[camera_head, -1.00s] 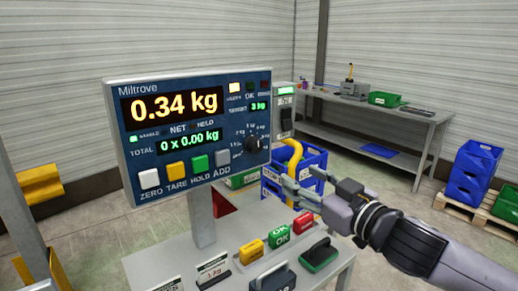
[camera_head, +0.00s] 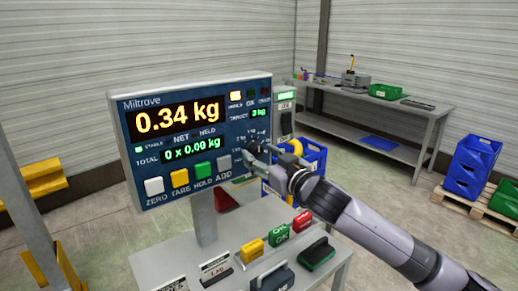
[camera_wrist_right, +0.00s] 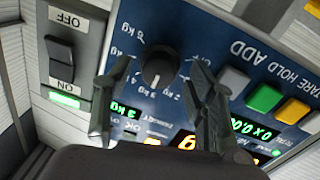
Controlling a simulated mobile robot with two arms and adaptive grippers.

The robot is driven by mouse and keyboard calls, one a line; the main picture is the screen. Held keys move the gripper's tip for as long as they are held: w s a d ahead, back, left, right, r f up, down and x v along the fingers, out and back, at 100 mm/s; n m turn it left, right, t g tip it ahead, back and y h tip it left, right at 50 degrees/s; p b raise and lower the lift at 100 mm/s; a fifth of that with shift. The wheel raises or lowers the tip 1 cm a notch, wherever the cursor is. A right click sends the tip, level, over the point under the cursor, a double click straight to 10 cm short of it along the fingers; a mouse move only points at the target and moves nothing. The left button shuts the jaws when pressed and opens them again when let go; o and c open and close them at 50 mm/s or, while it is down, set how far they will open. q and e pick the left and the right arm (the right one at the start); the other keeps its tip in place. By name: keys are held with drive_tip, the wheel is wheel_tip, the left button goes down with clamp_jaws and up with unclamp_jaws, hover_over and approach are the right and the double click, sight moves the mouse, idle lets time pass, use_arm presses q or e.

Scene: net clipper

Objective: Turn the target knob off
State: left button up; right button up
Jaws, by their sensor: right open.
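The target knob (camera_wrist_right: 160,70) is a round black dial with a pale pointer line, on the lower right of the blue scale panel (camera_head: 190,101). Printed kg marks ring it. In the right wrist view the open fingers of my right gripper (camera_wrist_right: 157,95) stand on either side of the knob, with gaps to both sides. In the head view my right gripper (camera_head: 258,155) is at the panel and covers most of the knob. The target display (camera_head: 259,113) reads 3 kg in green. The large display (camera_head: 178,115) reads 0.34 kg. My left gripper is not in view.
An ON/OFF rocker switch (camera_wrist_right: 60,55) sits on a grey box beside the panel. White, yellow, green and grey buttons (camera_head: 190,178) line the panel's lower edge. Coloured blocks (camera_head: 277,236) and a weight lie on the table below. A blue crate (camera_head: 312,160) stands behind my arm.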

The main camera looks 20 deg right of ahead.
drive_tip(key=shift+w+a, duration=0.25)
drive_tip(key=shift+w, duration=0.45)
drive_tip(key=shift+c, duration=0.2)
drive_tip(key=c, duration=1)
